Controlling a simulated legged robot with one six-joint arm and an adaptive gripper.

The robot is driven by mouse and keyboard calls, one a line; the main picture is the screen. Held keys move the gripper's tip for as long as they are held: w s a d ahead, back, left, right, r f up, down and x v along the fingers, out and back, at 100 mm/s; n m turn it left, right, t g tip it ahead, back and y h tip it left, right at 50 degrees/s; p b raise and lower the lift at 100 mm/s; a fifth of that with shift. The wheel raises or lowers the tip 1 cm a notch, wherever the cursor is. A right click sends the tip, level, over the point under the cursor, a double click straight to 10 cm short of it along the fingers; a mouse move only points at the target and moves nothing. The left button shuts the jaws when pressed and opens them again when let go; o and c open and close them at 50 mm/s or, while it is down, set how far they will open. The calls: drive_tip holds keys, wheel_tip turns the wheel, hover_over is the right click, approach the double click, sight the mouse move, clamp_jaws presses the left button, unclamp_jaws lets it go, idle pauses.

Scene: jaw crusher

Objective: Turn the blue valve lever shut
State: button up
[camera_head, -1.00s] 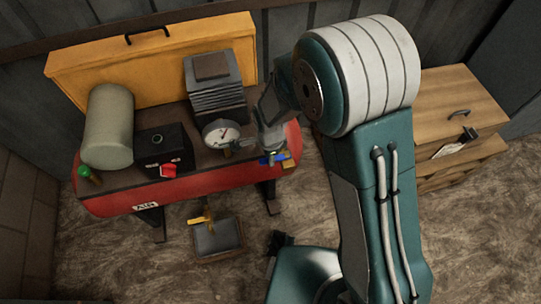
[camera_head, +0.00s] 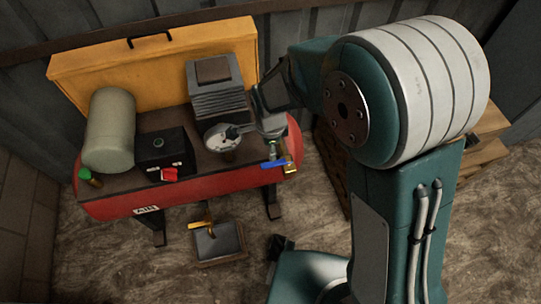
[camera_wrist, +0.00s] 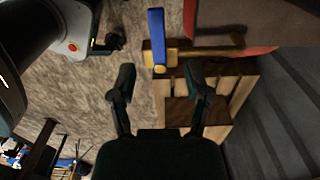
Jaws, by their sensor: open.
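The blue valve lever (camera_head: 273,164) is at the right end of the red tank, pointing left from a brass valve body (camera_head: 291,169). In the wrist view the blue lever (camera_wrist: 156,36) stands upright in the picture, and its lower end meets the brass valve body (camera_wrist: 188,52). My gripper (camera_wrist: 162,80) is open and empty. Its two fingers are spread either side of the lever's line, with the lever beyond the tips and apart from them. In the head view my gripper is above the tank's right end, by the gauge.
The red tank (camera_head: 190,193) carries a gauge (camera_head: 221,137), a black box (camera_head: 164,150) with a red switch, a finned motor (camera_head: 215,85) and a beige cylinder (camera_head: 110,130). A yellow-handled drain valve (camera_head: 201,224) hangs over a tray (camera_head: 219,243).

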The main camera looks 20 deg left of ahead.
wheel_tip(320, 180, up, 4)
drive_tip(key=shift+a+r, duration=0.1)
drive_tip(key=shift+r, duration=0.15)
idle(0.4)
drive_tip(key=d+r+n+t+y, duration=0.1)
drive_tip(key=d+r+n+t, duration=0.35)
drive_tip(key=d+r, duration=1.1)
drive_tip(key=s+d+r+n+t+h, duration=0.1)
drive_tip(key=s+d+r+n, duration=0.3)
drive_tip(key=s+d+n, duration=0.3)
drive_tip(key=s+d, duration=0.3)
drive_tip(key=d, duration=0.2)
drive_tip(key=shift+s+d, duration=0.25)
drive_tip(key=shift+d, duration=0.15)
drive_tip(key=shift+a+n, duration=0.15)
drive_tip(key=shift+n, duration=0.1)
